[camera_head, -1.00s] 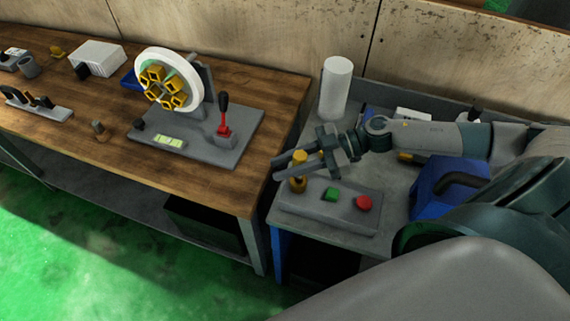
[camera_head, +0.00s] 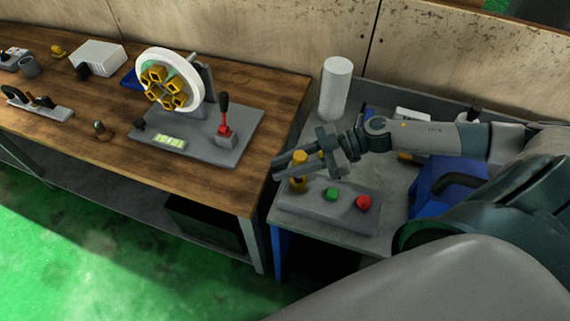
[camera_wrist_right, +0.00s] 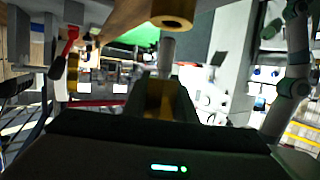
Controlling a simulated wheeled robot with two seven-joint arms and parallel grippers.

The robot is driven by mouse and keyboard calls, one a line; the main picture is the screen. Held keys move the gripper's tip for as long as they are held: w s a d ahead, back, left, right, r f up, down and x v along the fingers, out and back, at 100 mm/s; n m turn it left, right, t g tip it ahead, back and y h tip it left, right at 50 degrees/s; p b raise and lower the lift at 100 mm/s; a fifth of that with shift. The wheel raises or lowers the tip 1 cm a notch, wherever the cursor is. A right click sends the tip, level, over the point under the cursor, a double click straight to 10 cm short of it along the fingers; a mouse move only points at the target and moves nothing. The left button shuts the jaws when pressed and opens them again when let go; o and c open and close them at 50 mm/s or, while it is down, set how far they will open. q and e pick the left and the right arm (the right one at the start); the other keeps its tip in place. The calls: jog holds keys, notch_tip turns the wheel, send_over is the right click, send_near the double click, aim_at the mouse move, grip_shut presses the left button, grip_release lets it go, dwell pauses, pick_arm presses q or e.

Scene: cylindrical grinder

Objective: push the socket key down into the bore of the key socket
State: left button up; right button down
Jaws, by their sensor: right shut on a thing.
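My right gripper (camera_head: 292,164) reaches in from the right, its fingers pointing left over the left end of the grey button panel (camera_head: 323,207). It is shut on the socket key, whose yellow part (camera_wrist_right: 165,98) shows between the fingers in the right wrist view. A grey shaft stands just beyond it there. A brass-coloured upright piece, apparently the key socket (camera_head: 298,186), stands on the panel at the fingers, which partly cover it. A brass ring with a dark hole (camera_wrist_right: 172,21) shows at the top of the wrist view. I cannot tell how deep the key sits. My left gripper is out of view.
The panel also carries a green button (camera_head: 331,193) and a red button (camera_head: 362,202). A white cylinder (camera_head: 336,88) stands behind the gripper. A blue box (camera_head: 447,187) is to the right. The wooden bench (camera_head: 190,182) with a wheel fixture (camera_head: 168,82) is at left.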

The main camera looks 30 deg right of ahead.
jog(key=shift+f+b, duration=0.8)
jog(key=shift+f, duration=1.05)
jog(key=shift+s+a+f, duration=0.1)
jog(key=shift+a+f, duration=0.05)
jog(key=shift+f, duration=0.2)
jog(key=shift+s+a+f+b, duration=0.1)
jog(key=shift+a+f+b, duration=0.05)
jog(key=shift+f+b, duration=0.15)
jog(key=shift+f, duration=0.1)
dwell(0.3)
jog(key=shift+r+p, duration=0.75)
jog(key=shift+p, duration=0.15)
jog(key=shift+d+r+p, duration=0.15)
jog(key=shift+r+p, duration=0.45)
jog(key=shift+r, duration=0.05)
jog(key=shift+d+r+p, duration=0.15)
jog(key=shift+r+p, duration=0.45)
jog(key=shift+w, duration=0.2)
jog(key=shift+p, duration=0.95)
dwell(0.8)
